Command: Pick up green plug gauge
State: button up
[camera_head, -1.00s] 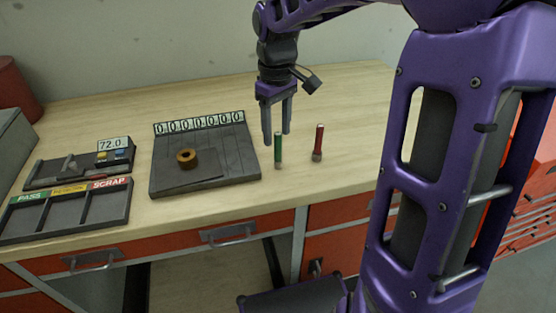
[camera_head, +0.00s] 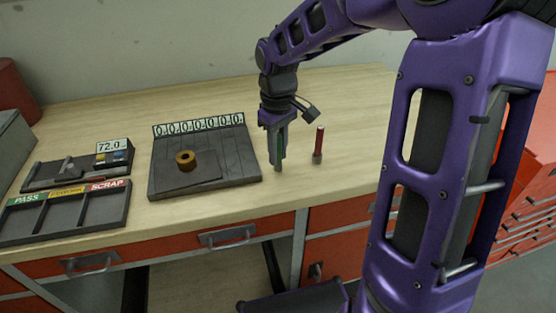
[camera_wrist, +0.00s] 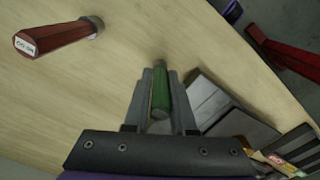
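The green plug gauge (camera_wrist: 160,94) stands upright on the bench. In the wrist view it lies between the two fingers of my gripper (camera_wrist: 161,84), with no clear gap on either side. In the head view my gripper (camera_head: 278,160) is down around it, and the fingers hide most of it. Only the gauge's lower end (camera_head: 278,168) shows clearly, at bench level. The fingers look shut on its green handle.
A red plug gauge (camera_head: 319,146) stands close on the right; it also shows in the wrist view (camera_wrist: 58,36). A dark fixture plate (camera_head: 225,165) with a brass ring (camera_head: 186,160) is on the left. Further left are a sorting tray (camera_head: 68,226) and a gauge display (camera_head: 113,147).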

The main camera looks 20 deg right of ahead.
grip_shut()
